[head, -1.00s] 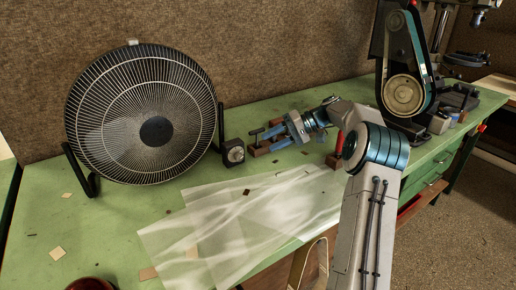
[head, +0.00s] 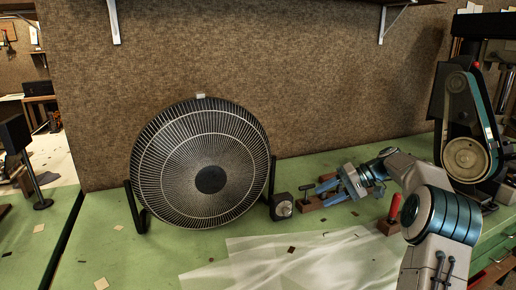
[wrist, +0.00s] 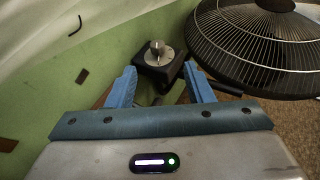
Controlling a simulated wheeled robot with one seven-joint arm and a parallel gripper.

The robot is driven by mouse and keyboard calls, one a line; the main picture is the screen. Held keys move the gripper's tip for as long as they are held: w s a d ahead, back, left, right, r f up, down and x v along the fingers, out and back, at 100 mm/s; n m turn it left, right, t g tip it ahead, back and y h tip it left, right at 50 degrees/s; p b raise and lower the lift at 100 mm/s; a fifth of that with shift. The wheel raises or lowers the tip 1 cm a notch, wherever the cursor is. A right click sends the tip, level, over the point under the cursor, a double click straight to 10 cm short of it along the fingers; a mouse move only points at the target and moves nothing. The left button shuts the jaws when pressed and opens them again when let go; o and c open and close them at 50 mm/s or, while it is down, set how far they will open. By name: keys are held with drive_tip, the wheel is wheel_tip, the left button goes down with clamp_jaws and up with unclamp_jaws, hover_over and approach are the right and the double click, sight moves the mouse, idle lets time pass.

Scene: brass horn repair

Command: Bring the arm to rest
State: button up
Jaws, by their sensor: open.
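My gripper (head: 338,188) is at the right in the head view, low over the green bench, with its blue fingers pointing left. It is open. In the wrist view its two fingers (wrist: 163,84) stand apart. A black box with a round dial (head: 283,206) is just beyond the fingertips; it also shows in the wrist view (wrist: 158,54). No held object is visible between the fingers. My arm reaches in from the lower right, bent at the elbow.
A large black fan (head: 165,165) stands left of the box. A wooden block with a black handle (head: 309,203) is by the fingers. A red-handled tool (head: 394,208) stands near my arm. A belt machine (head: 463,110) is at right. Translucent sheets (head: 250,262) cover the front.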

drive_tip(key=s+a+r+m+g+h+p, duration=0.1)
drive_tip(key=s+a+r+h, duration=0.15)
drive_tip(key=s+a, duration=0.35)
drive_tip(key=s+a+r+h+p, duration=0.1)
drive_tip(key=s+a+h, duration=0.35)
drive_tip(key=s, duration=0.25)
drive_tip(key=s+f+t+h+p, duration=0.2)
drive_tip(key=s+h+p, duration=0.1)
drive_tip(key=s, duration=1.9)
drive_tip(key=shift+a+t+h, duration=0.3)
drive_tip(key=shift+h, duration=0.5)
drive_tip(key=shift+f, duration=0.1)
drive_tip(key=shift+c, duration=1.2)
